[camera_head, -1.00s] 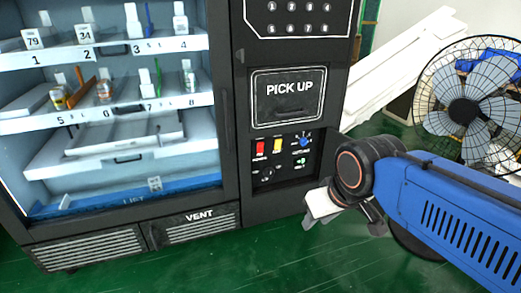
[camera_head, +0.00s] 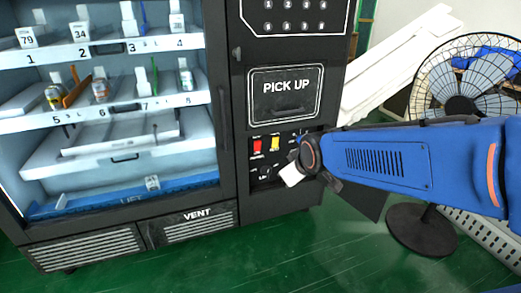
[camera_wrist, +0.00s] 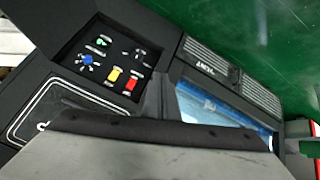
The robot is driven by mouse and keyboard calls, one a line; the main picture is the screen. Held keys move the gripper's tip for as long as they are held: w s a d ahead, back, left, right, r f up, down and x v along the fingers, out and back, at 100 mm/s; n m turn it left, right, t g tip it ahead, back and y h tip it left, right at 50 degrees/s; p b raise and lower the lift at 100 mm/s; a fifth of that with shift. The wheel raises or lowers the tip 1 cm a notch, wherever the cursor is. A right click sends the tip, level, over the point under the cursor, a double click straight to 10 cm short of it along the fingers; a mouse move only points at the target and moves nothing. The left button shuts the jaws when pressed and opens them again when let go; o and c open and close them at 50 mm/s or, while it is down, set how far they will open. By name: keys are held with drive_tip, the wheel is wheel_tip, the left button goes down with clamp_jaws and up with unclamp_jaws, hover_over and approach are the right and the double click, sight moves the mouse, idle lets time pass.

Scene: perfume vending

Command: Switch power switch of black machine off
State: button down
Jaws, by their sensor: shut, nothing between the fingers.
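The black vending machine (camera_head: 235,190) stands upright with a control panel below its PICK UP hatch. A red switch (camera_head: 257,146) and a yellow switch (camera_head: 275,144) sit side by side at the panel's upper left. In the wrist view the panel shows turned, with the red switch (camera_wrist: 130,84), the yellow switch (camera_wrist: 113,75) and a blue knob (camera_wrist: 87,60). My gripper (camera_head: 288,174) is shut and empty, just in front of the panel, below and right of the red switch. My arm hides the panel's right part in the head view. Contact cannot be told.
The PICK UP hatch (camera_head: 286,95) is above the panel. Glass-fronted shelves with bottles fill the machine's left side. A standing fan (camera_head: 462,80) and white boards (camera_head: 395,60) are at the right. Green floor (camera_head: 290,250) is clear in front.

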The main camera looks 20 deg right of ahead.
sight(258, 144)
drive_tip(key=w+d+f+n+t, duration=0.1)
drive_tip(key=w+f+n+t, duration=0.15)
drive_tip(key=w, duration=0.65)
drive_tip(key=w+d+f+n+t, duration=0.1)
drive_tip(key=w+f+n+t, duration=0.2)
drive_tip(key=w, duration=0.7)
drive_tip(key=w+d+f+n+t, duration=0.1)
drive_tip(key=w+f+n+t, duration=0.2)
drive_tip(key=f+n, duration=0.1)
drive_tip(key=w+d+f+n+t, duration=0.2)
drive_tip(key=w+f+n+t, duration=0.1)
drive_tip(key=f, duration=0.4)
drive_tip(key=shift+w+f+n, duration=0.3)
drive_tip(key=shift+w+n, duration=0.45)
drive_tip(key=shift+d, duration=0.1)
drive_tip(key=w, duration=0.4)
drive_tip(key=w+r, duration=0.1)
drive_tip(key=w, duration=0.4)
drive_tip(key=w+r, duration=0.1)
drive_tip(key=w, duration=0.4)
